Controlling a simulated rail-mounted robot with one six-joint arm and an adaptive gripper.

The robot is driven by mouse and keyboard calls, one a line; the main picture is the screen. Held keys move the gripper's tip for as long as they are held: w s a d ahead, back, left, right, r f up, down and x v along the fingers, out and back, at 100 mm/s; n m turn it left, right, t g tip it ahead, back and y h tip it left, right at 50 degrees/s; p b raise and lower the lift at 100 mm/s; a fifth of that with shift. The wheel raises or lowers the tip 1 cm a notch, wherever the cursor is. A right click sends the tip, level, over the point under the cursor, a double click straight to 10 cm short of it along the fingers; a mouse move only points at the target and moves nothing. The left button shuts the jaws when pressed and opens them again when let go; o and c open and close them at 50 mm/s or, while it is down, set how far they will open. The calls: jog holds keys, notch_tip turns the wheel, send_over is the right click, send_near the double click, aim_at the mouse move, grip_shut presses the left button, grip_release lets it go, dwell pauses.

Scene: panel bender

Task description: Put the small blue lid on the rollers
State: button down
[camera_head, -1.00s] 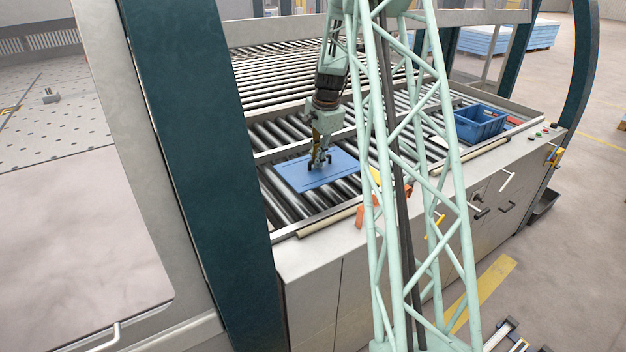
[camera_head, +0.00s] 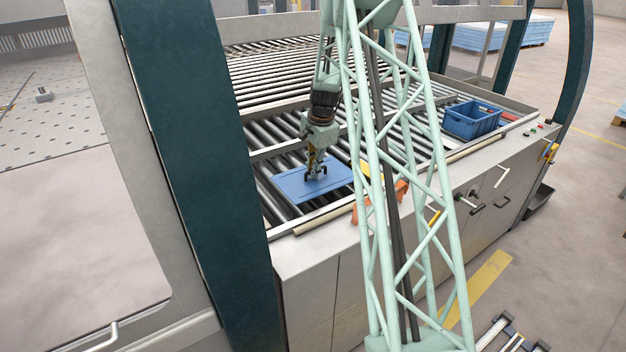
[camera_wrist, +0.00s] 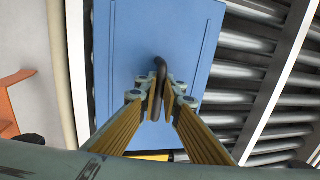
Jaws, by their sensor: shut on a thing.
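The small blue lid (camera_head: 300,184) is a flat blue panel with a dark handle in its middle. It is at the near left end of the rollers (camera_head: 266,150) in the head view. My gripper (camera_head: 315,177) is above the lid and shut on its handle. In the wrist view the lid (camera_wrist: 195,40) fills the middle, and the fingers of my gripper (camera_wrist: 158,92) close around the dark curved handle (camera_wrist: 160,68). The lid appears level over the rollers; I cannot tell whether its underside touches them.
A blue crate (camera_head: 472,120) stands on the right part of the rollers. Orange brackets (camera_head: 401,190) stick out at the front edge. A dark teal post (camera_head: 190,150) stands left of the rollers. The rollers behind the lid are clear.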

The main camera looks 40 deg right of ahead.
aim_at(316, 181)
jog(key=shift+f, duration=1.8)
jog(key=shift+f, duration=0.15)
jog(key=c, duration=2.8)
grip_release()
jog(key=shift+r, duration=0.2)
jog(key=shift+s+a+r, duration=0.1)
jog(key=shift+s+r, duration=0.3)
jog(key=shift+r, duration=1.55)
jog(key=shift+s+r, duration=0.4)
jog(key=shift+r, duration=1.5)
jog(key=shift+s+a+r, duration=0.1)
jog(key=shift+s+r, duration=0.3)
jog(key=shift+r, duration=1.55)
